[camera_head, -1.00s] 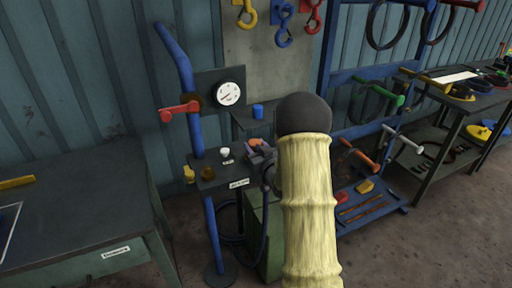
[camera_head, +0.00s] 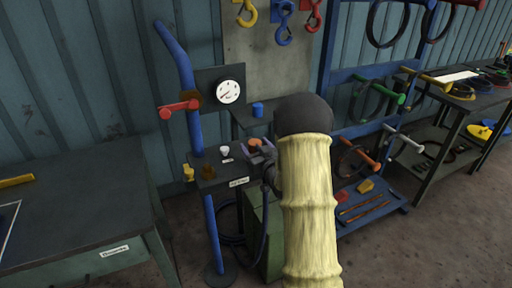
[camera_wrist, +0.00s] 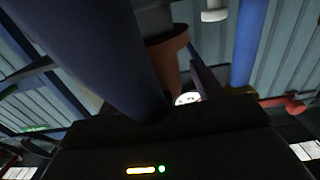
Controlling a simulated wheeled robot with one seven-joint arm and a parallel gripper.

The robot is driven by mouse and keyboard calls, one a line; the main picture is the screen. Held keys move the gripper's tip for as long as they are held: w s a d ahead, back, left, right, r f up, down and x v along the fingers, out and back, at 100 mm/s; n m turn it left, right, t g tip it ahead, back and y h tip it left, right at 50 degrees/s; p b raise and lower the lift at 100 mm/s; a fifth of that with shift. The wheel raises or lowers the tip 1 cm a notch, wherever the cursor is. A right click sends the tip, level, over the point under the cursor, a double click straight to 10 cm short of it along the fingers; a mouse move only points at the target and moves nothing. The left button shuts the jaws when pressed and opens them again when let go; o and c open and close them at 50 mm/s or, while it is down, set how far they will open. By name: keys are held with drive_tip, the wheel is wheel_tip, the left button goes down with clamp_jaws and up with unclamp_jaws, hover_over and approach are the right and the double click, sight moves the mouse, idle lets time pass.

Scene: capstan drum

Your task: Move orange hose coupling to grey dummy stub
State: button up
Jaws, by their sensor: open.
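The orange hose coupling (camera_head: 254,142) shows as a small orange top beside my gripper, at the right end of the small shelf. In the wrist view the coupling (camera_wrist: 170,60) is an orange-brown tapered piece near the middle, partly hidden by a large dark blue cylinder. A pale stub (camera_head: 224,151), probably the grey dummy stub, stands upright on the shelf left of my gripper; it also shows at the top of the wrist view (camera_wrist: 213,11). My gripper (camera_head: 264,155) is open at the coupling; contact is unclear.
A blue post (camera_head: 212,235) carries the shelf (camera_head: 212,182), a gauge (camera_head: 229,92) and a red lever (camera_head: 180,108). A dark hose (camera_head: 264,225) hangs below my gripper. A workbench (camera_head: 75,205) stands left.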

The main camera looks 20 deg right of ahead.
drive_tip(key=shift+s, duration=0.15)
drive_tip(key=s+b, duration=0.5)
drive_tip(key=s, duration=0.9)
drive_tip(key=shift+s+f, duration=0.2)
drive_tip(key=shift+b, duration=0.5)
drive_tip(key=b, duration=0.2)
drive_tip(key=shift+s+b, duration=0.25)
drive_tip(key=shift+b, duration=0.1)
drive_tip(key=shift+s+b, duration=0.25)
drive_tip(key=shift+b, duration=0.65)
drive_tip(key=shift+s+r+b, duration=0.15)
drive_tip(key=shift+s+b, duration=0.7)
drive_tip(key=shift+b, duration=1.45)
